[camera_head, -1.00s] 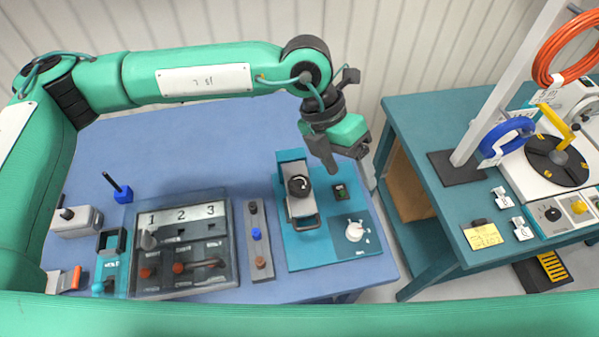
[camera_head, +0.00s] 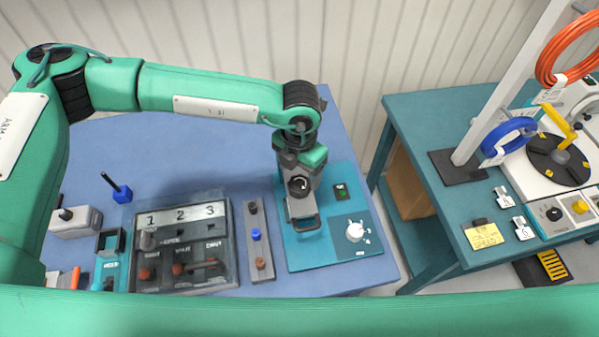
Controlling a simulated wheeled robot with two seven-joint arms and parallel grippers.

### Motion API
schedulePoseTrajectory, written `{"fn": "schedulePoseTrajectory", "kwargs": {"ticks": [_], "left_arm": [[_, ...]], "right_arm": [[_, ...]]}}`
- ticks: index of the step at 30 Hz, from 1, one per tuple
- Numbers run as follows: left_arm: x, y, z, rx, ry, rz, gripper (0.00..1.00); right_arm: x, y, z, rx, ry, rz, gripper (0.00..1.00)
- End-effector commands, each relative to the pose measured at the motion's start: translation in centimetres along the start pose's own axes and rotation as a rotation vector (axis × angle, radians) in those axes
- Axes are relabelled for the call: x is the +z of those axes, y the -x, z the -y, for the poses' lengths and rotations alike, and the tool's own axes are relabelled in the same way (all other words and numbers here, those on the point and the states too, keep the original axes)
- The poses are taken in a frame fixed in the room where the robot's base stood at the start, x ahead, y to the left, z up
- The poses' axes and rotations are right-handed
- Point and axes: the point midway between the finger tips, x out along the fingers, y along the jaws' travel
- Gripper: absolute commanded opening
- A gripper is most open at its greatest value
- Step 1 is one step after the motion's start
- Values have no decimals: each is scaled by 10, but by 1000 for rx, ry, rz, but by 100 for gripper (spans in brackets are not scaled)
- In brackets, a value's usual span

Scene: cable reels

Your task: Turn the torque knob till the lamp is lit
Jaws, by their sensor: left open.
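On the teal panel (camera_head: 376,262) stands a white knob (camera_head: 355,232) with marks around it; the label below it is too small to read. A small dark square with a green spot (camera_head: 341,191), perhaps the lamp, sits above it; I cannot tell whether it is lit. To the left is a grey device (camera_head: 300,209) with a round black knob (camera_head: 299,186). I cannot tell which knob is the torque knob. My left gripper (camera_head: 299,172) is open and points down over the far end of the grey device, close behind the black knob. My right gripper is out of view.
Left of the panel are a strip with several buttons (camera_head: 258,262) and a box numbered 1, 2, 3 (camera_head: 181,288). A blue pen holder (camera_head: 122,193) stands farther left. A second teal table (camera_head: 420,112) on the right carries reels and a post.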

Motion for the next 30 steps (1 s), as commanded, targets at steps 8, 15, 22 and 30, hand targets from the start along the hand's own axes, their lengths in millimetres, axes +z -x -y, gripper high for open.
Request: {"fn": "schedulePoseTrajectory", "kwargs": {"ticks": [8, 15, 22, 30], "left_arm": [[0, -34, 1, -1, 0, 1, 72], [0, -42, 0, -1, 0, 1, 72], [0, -41, 0, -1, -1, 1, 52], [0, -41, 0, 0, -2, 1, 27]], "right_arm": [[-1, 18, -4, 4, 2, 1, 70], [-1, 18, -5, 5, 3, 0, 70], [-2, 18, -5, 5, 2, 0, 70], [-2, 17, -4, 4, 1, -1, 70]]}}
